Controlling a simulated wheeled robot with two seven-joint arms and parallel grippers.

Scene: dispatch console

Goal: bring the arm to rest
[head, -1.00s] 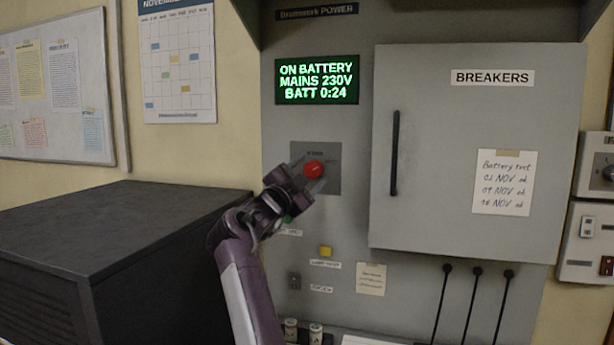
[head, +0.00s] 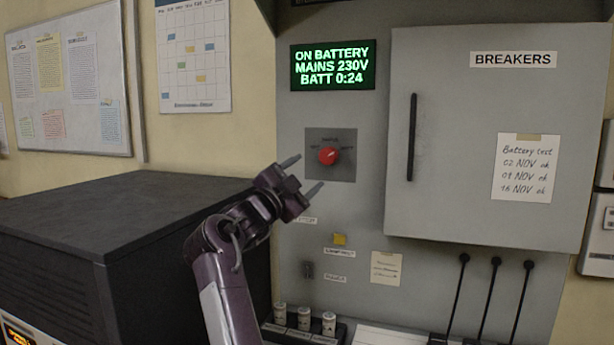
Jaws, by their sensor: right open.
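My right gripper (head: 302,174) is open and empty, in the middle of the head view. It stands lower left of the red rotary knob (head: 328,156), apart from it. The knob sits on a dark square plate (head: 344,170) on the grey power panel (head: 290,120), and its pointer tilts to the upper right. My right arm comes up from the bottom of the picture. My left gripper does not show.
A green display (head: 333,65) reads ON BATTERY, MAINS 230V, BATT 0:24. The breakers cabinet (head: 450,120) is closed, right of the knob. A dark cabinet (head: 120,215) stands left of my arm. A yellow button (head: 340,239) and several fuse-like cylinders (head: 304,318) are below.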

